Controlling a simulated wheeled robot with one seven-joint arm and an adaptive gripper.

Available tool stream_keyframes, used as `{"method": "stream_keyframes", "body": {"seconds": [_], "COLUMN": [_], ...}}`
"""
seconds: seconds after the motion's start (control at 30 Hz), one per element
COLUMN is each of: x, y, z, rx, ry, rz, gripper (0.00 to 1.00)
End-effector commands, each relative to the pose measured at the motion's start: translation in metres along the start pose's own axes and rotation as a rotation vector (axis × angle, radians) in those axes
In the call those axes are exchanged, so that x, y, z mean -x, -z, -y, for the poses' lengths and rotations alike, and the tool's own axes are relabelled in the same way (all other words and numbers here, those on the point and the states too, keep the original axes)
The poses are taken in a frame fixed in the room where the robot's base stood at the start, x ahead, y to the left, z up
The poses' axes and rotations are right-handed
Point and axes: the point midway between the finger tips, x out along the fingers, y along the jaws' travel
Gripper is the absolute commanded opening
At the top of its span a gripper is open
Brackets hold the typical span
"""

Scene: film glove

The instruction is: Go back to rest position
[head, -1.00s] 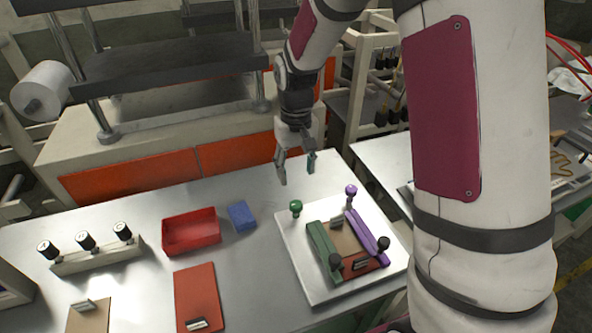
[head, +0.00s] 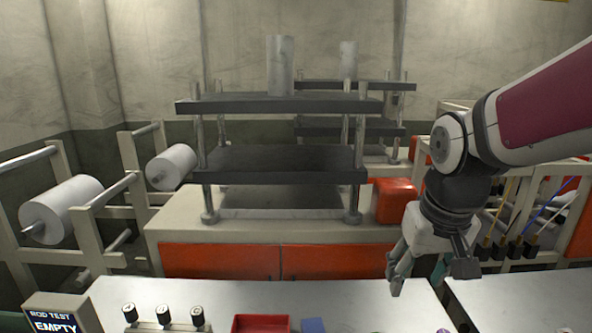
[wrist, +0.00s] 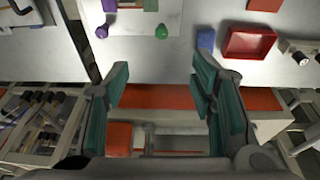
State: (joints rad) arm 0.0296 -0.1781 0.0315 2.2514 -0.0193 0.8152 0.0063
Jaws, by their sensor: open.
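My gripper (head: 420,275) hangs from my arm at the right of the head view, above the back right part of the metal table (head: 370,302). In the wrist view my gripper (wrist: 160,85) shows two teal-lined fingers spread wide apart with nothing between them. The fixture board with the green knob (wrist: 162,31) and purple knob (wrist: 102,31) lies on the table, apart from the fingers. In the head view most of that board is below the frame.
A red tray (head: 262,323) and a blue block (head: 313,325) sit at the table's front. A rack with black-topped rods (head: 163,316) stands left. A press (head: 275,158) on an orange-fronted cabinet (head: 220,261) stands behind. A sign (head: 55,322) reads "ROD TEST EMPTY".

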Motion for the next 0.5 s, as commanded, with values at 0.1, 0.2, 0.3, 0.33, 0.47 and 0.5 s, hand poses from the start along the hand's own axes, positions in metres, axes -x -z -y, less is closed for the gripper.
{"method": "stream_keyframes", "body": {"seconds": [0.1,0.2,0.3,0.33,0.47,0.5], "x": [0.027,0.044,0.058,0.062,0.074,0.076], "y": [-0.022,-0.041,-0.061,-0.067,-0.09,-0.095], "z": [0.001,0.001,0.001,0.001,0.001,0.002], "rx": [-0.002,-0.004,-0.007,-0.008,-0.01,-0.01], "ry": [0.001,0.002,0.005,0.006,0.011,0.012], "rz": [-0.055,-0.097,-0.137,-0.15,-0.195,-0.206], "gripper": [0.51,0.51,0.51,0.51,0.51,0.51]}}
